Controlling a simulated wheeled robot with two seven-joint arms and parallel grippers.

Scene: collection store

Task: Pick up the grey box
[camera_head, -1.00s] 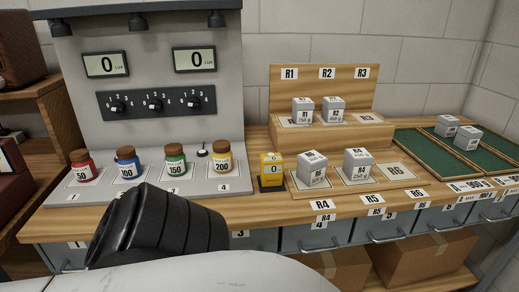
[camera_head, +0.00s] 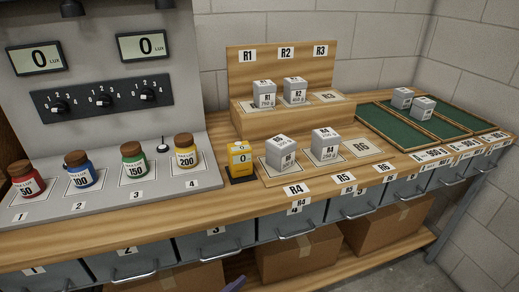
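Several grey boxes are in view, and the task line does not single one out. Two stand on the upper step of the wooden rack, one under R1 (camera_head: 264,94) and one under R2 (camera_head: 294,91). Two stand on the lower step, a left box (camera_head: 280,153) and a right box (camera_head: 325,145) whose label seems to read R4. Two more stand on the green-lined trays at the right, a rear box (camera_head: 401,98) and a front box (camera_head: 423,107). All rest upright. Neither gripper is clearly visible; a small bluish piece at the bottom edge is unidentifiable.
The wooden rack (camera_head: 282,122) has bare R3 and R6 places. A yellow device (camera_head: 239,160) stands left of it. Red, blue, green and yellow jars (camera_head: 187,151) stand on the grey panel's base. Drawers with handles run below the counter; cardboard boxes (camera_head: 298,255) sit underneath.

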